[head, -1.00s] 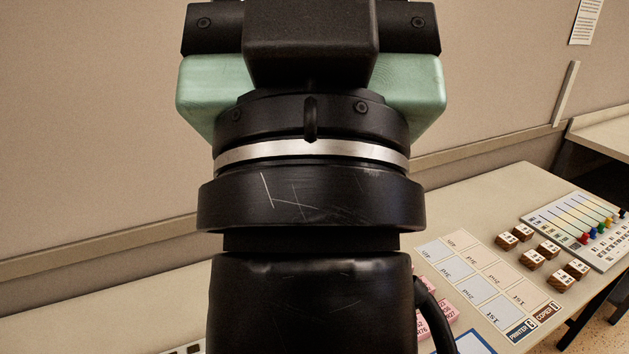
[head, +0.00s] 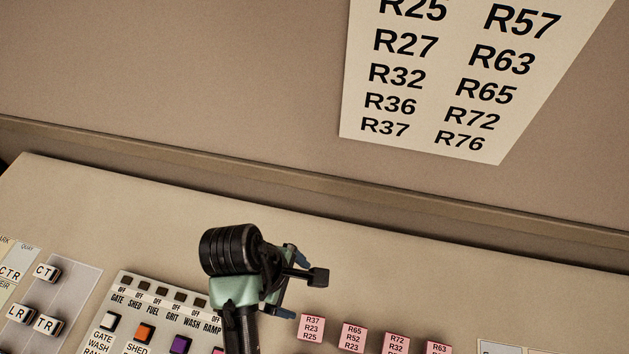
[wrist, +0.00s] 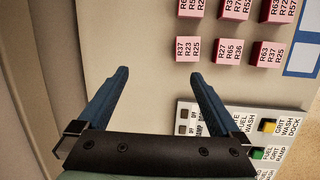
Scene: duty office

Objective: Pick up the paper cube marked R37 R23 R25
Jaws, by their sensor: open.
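The pink paper cube marked R37 R23 R25 (head: 312,328) sits on the desk at the left end of a row of pink cubes in the head view. My gripper (head: 291,283) is above the desk, close to the cube's upper left in the head view. The cube is outside the jaws, and I cannot tell the exact height gap.
Other pink cubes stand close by, including R65 R52 R23 (head: 351,338) and R27 R65 R36 (wrist: 230,51). A switch panel (head: 128,288) with coloured blocks lies left of my gripper. A wall sheet (head: 440,85) lists R numbers. The desk behind the cubes is clear.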

